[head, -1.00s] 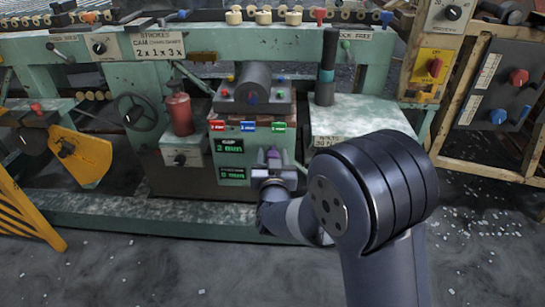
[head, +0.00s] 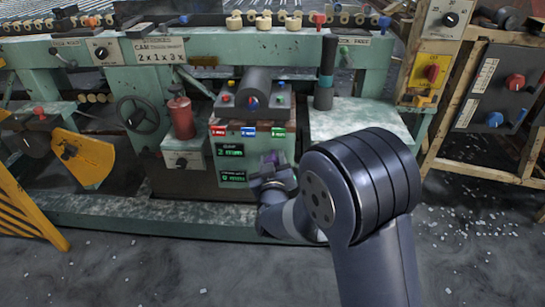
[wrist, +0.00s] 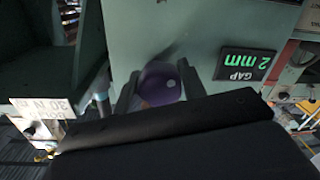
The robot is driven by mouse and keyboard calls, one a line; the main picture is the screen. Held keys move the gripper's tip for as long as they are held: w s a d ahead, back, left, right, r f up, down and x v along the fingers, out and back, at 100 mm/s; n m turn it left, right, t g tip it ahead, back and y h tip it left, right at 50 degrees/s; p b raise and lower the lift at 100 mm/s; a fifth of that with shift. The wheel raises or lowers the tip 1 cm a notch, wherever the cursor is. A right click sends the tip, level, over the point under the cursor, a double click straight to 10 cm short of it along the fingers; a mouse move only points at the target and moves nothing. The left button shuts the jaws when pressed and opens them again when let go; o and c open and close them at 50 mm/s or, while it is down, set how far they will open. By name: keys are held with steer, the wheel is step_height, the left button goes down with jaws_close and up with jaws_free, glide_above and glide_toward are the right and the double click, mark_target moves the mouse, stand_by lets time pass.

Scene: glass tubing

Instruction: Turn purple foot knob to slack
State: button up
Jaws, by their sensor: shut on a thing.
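The purple foot knob (wrist: 160,84) sits low on the front of the green machine, with a small pale mark on its face. In the wrist view, the dark fingers of my gripper (wrist: 158,92) are on both sides of it, shut on it. In the head view my gripper (head: 270,166) is at the machine's front, right of the two displays, and mostly hides the knob. The upper display (head: 230,150) reads "GAP 2 mm". The lower display (head: 233,176) appears to read 0 mm.
Red, blue and green labels (head: 249,132) are above the displays. A red cylinder (head: 181,117) and a handwheel (head: 136,113) stand to the left. A pale worktop (head: 350,118) juts out at the right. The floor in front is open, with scattered glass bits.

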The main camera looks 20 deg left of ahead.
steer(key=shift+n, duration=0.3)
steer(key=o, duration=0.9)
steer(key=shift+o, duration=0.2)
steer(key=p+v, duration=0.2)
steer(key=v, duration=0.8)
steer(key=shift+s, duration=0.4)
